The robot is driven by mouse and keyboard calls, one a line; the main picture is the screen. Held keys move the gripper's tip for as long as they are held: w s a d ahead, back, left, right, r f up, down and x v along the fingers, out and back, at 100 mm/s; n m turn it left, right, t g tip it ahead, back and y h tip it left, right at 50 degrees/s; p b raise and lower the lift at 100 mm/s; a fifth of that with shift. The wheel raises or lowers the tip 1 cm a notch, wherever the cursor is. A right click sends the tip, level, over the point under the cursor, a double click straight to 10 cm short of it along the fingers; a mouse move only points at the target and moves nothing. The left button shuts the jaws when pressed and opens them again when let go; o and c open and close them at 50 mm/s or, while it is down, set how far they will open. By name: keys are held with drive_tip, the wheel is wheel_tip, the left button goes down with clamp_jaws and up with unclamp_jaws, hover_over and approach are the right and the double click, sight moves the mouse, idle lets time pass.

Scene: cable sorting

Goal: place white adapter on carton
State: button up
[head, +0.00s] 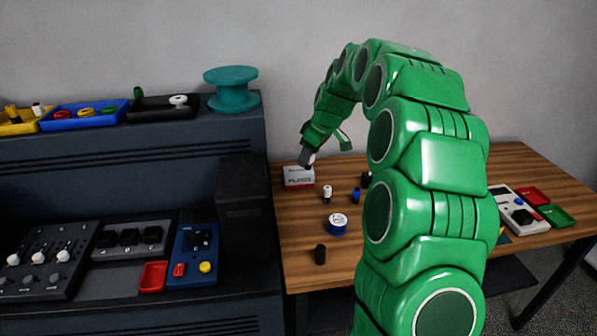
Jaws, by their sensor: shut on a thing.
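A small white and red carton (298,178) with lettering on its front stands at the back left of the wooden table. My gripper (308,163) is just above the carton's top, pointing down. It is shut on a small white thing (312,158), which looks like the white adapter and is mostly hidden by the fingers. I cannot tell whether the white thing touches the carton.
A white-and-black plug (327,194), a blue plug (356,196), a blue-and-white spool (338,223) and a black piece (320,254) stand on the table (295,255). A dark console (243,215) rises at left. My arm hides the table's middle.

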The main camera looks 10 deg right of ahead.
drive_tip(key=w+r, duration=0.1)
drive_tip(key=w, duration=0.2)
approach(294, 168)
drive_tip(key=shift+w+a+f+m, duration=0.3)
drive_tip(key=shift+a+f+m, duration=0.15)
drive_tip(key=shift+a, duration=0.3)
idle(0.5)
drive_tip(key=shift+f, duration=0.1)
drive_tip(key=shift+w+f, duration=0.15)
drive_tip(key=shift+f+t, duration=0.3)
drive_tip(key=shift+f, duration=1.2)
drive_tip(key=o, duration=1)
drive_tip(key=shift+f, duration=0.1)
